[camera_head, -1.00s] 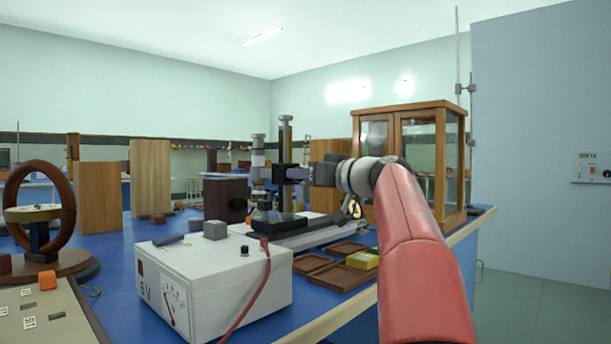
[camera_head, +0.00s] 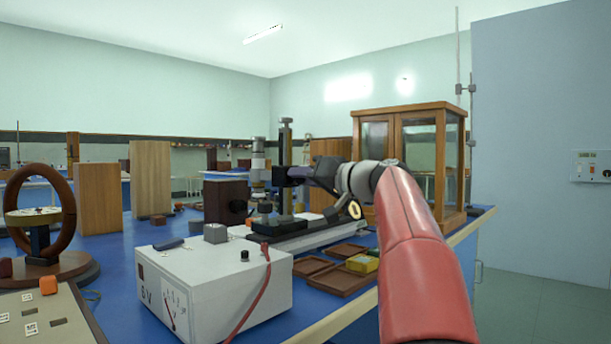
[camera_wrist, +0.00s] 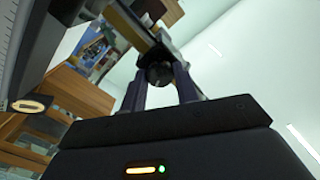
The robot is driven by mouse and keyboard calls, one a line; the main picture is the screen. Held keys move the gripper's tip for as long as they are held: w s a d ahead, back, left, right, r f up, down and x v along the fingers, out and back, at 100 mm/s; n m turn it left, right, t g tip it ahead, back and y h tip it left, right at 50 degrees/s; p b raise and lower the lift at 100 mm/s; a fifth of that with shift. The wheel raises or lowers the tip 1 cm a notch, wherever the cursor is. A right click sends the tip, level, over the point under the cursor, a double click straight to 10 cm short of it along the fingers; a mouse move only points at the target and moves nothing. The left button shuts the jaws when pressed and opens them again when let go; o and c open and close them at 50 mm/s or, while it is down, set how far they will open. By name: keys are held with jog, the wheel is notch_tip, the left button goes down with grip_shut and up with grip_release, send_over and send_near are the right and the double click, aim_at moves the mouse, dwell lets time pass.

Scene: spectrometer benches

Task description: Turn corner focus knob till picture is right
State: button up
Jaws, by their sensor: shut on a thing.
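The focus knob (camera_wrist: 158,74) is a dark round knob in the wrist view, between the two fingers of my gripper (camera_wrist: 160,85). It sits on the upright column (camera_wrist: 128,22) of the instrument. My gripper is shut on the knob. In the head view my gripper (camera_head: 282,175) reaches left to the dark vertical post (camera_head: 286,140) of the instrument, and the knob is hidden there. A grey and white cylinder (camera_head: 258,155) stands upright just left of the post. No focused picture or screen can be made out.
A white power supply box (camera_head: 215,285) with a red cable stands in front. Brown trays (camera_head: 340,279) and a yellow box (camera_head: 362,263) lie right of it. A glass-fronted wooden cabinet (camera_head: 440,112) stands behind my arm. A large brown ring (camera_head: 68,200) is at left.

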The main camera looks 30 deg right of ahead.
jog(key=m+p, duration=0.4)
jog(key=m, duration=0.7)
dwell(0.5)
jog(key=o, duration=1)
jog(key=shift+c, duration=0.2)
jog(key=v, duration=0.8)
jog(key=shift+b, duration=0.3)
